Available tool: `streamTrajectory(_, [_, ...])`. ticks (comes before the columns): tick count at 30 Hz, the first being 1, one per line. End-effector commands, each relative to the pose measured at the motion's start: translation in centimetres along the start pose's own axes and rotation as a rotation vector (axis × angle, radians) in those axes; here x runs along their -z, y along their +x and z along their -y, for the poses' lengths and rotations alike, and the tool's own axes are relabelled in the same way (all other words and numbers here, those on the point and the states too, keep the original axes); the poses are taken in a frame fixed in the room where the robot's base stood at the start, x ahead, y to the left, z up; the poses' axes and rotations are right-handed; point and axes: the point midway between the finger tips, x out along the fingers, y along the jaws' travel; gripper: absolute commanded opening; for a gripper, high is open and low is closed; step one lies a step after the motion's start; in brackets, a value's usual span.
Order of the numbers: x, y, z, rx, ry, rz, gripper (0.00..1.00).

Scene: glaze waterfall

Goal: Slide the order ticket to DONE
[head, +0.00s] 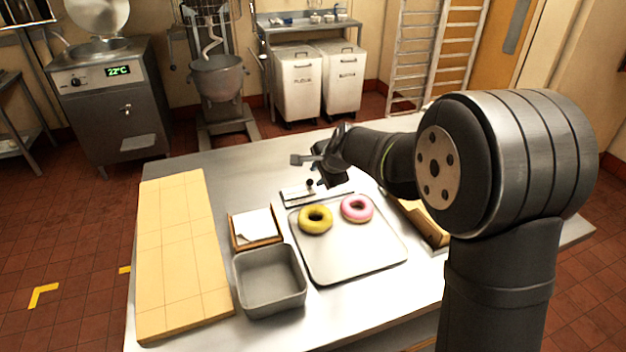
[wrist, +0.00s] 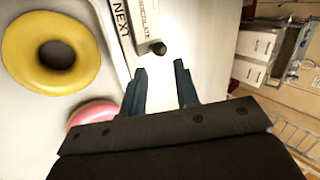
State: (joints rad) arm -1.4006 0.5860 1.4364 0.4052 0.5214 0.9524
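The order ticket (wrist: 146,22) is a white card reading CHOCOLATE, with a dark knob (wrist: 158,48) at its near end. It lies beside the word NEXT on a pale rail (wrist: 119,32). In the head view the knob (head: 310,183) stands up at the rail, behind the tray and partly below my gripper (head: 318,163). No DONE label is readable. In the wrist view my gripper (wrist: 161,80) has its two fingers apart with nothing between them. The knob shows just beyond the fingertips, apart from them as far as I can tell.
A tray (head: 352,262) holds a yellow-glazed donut (head: 316,219) and a pink donut (head: 356,208), close in front of the rail. A grey metal bin (head: 270,281), a wooden box with white paper (head: 255,227) and a large tan board (head: 183,255) stand to the left.

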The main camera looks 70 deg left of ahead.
Motion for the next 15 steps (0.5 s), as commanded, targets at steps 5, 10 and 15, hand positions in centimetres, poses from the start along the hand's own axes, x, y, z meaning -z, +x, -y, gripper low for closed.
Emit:
streamTrajectory(5, [0.0, 3.0, -0.1, -0.002, 0.000, 0.000, 0.28])
streamTrajectory(10, [0.0, 4.7, 0.0, -0.001, 0.000, 0.001, 0.28])
streamTrajectory(15, [0.0, 5.4, 0.0, 0.000, 0.000, 0.000, 0.28])
